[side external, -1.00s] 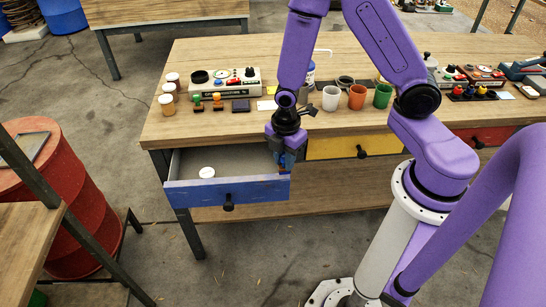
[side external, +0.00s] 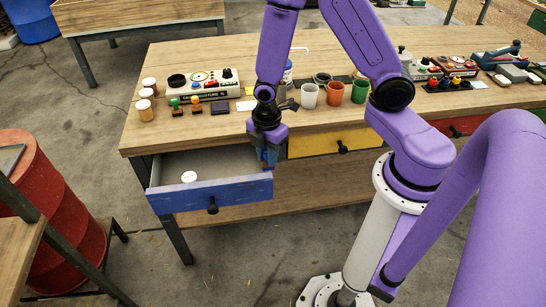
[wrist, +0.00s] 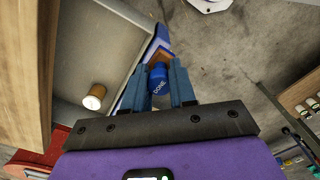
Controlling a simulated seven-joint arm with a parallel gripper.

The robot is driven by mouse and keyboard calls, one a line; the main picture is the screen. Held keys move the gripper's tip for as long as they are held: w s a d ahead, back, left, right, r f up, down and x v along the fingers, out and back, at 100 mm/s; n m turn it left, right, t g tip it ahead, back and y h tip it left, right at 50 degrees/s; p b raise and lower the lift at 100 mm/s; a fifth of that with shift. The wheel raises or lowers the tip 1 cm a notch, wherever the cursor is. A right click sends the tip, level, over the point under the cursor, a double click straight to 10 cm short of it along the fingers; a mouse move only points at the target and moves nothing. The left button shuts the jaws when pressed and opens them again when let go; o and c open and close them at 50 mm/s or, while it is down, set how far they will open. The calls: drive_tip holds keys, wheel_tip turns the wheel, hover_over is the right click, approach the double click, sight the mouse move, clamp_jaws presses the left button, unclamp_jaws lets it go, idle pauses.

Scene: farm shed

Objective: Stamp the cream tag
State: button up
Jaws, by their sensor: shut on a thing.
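My gripper (side external: 268,156) points down at the right end of the open blue drawer (side external: 215,194), close to its front panel. In the wrist view my gripper (wrist: 165,85) is shut on a blue stamp (wrist: 158,80) marked "DONE". An orange-brown part shows just beyond the stamp; I cannot tell whether it belongs to it. In the side view the stamp is mostly hidden by the fingers. A pale card, perhaps the cream tag (side external: 246,105), lies flat on the table behind my gripper. A dark pad (side external: 220,108) lies to its left.
Green-topped and orange-topped stamps (side external: 186,106), jars (side external: 146,108) and a control box (side external: 204,83) are on the table's left. White, orange and green cups (side external: 335,93) stand right of my arm. A closed yellow drawer (side external: 320,142) adjoins.

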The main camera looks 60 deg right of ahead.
drive_tip(key=w+d+r+m, duration=0.1)
drive_tip(key=w+d, duration=0.1)
drive_tip(key=w, duration=0.2)
drive_tip(key=w+d+r+m, duration=0.1)
drive_tip(key=w+d+m, duration=0.1)
drive_tip(key=w, duration=0.3)
drive_tip(key=w+d+r+m, duration=0.1)
drive_tip(key=w+d, duration=0.1)
drive_tip(key=w, duration=0.2)
drive_tip(key=shift+w+d+r, duration=0.1)
drive_tip(key=shift+w+d, duration=0.05)
drive_tip(key=shift+w, duration=0.2)
drive_tip(key=w+d+r+m, duration=0.45)
drive_tip(key=w+d, duration=0.25)
drive_tip(key=d, duration=0.4)
drive_tip(key=shift+w+d+f, duration=0.1)
drive_tip(key=shift+f, duration=1.25)
drive_tip(key=shift+w+d+f, duration=0.1)
drive_tip(key=shift+f, duration=1.2)
drive_tip(key=shift+f, duration=0.55)
wheel_tip(320, 180, up, 7)
